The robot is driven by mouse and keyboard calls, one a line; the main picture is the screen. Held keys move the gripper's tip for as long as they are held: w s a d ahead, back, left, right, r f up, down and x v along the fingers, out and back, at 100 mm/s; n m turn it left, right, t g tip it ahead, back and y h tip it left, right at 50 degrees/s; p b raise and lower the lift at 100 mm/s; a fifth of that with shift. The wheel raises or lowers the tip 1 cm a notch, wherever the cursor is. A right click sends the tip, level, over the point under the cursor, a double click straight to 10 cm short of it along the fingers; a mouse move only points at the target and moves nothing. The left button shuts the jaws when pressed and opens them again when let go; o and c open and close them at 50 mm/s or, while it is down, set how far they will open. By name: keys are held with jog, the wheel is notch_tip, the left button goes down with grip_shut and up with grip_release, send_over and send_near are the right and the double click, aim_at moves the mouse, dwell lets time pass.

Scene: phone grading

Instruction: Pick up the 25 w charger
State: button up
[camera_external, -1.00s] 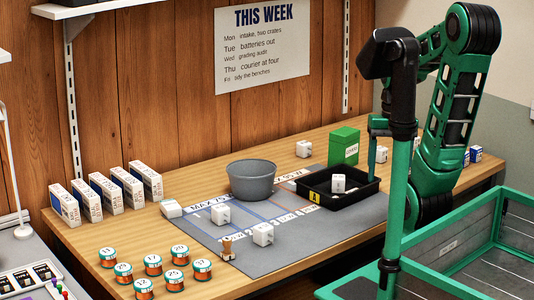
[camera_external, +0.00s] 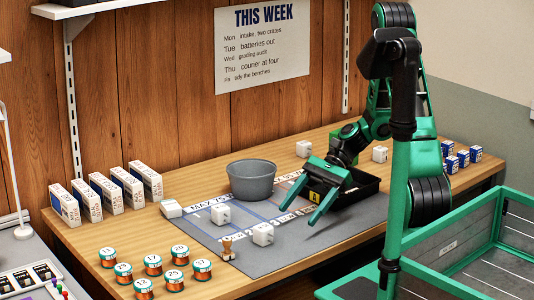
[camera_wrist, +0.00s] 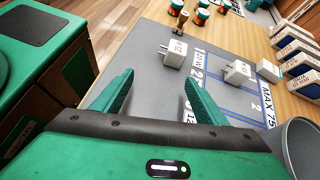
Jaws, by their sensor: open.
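Several white cube chargers are in view; their wattage prints are too small to read surely, so I cannot tell which is the 25 w one. One charger (camera_external: 263,234) stands on the grey mat's front part and also shows in the wrist view (camera_wrist: 173,53). Another charger (camera_external: 220,215) stands on the mat farther left, and shows in the wrist view (camera_wrist: 238,71). A third charger (camera_external: 171,209) lies at the mat's left edge. My gripper (camera_external: 298,210) is open and empty above the mat, right of these chargers; its fingers also show in the wrist view (camera_wrist: 158,80).
A grey bowl (camera_external: 252,180) stands at the mat's back edge. A black tray (camera_external: 365,192) is partly behind my gripper. White boxes (camera_external: 130,187) stand at left; numbered tins (camera_external: 174,281) stand in front. A wooden stamp (camera_external: 227,248) is near the front charger. A green crate (camera_external: 450,250) is at right.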

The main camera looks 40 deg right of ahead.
aim_at(271, 227)
jog(key=shift+w+a+r+m+y, duration=0.3)
jog(key=shift+w+a+m+y, duration=0.45)
jog(key=shift+a+m+y, duration=0.25)
jog(key=shift+a+t, duration=0.2)
jog(key=shift+t, duration=0.1)
jog(key=x, duration=1)
jog(key=shift+s+a, duration=0.25)
jog(key=c, duration=1.1)
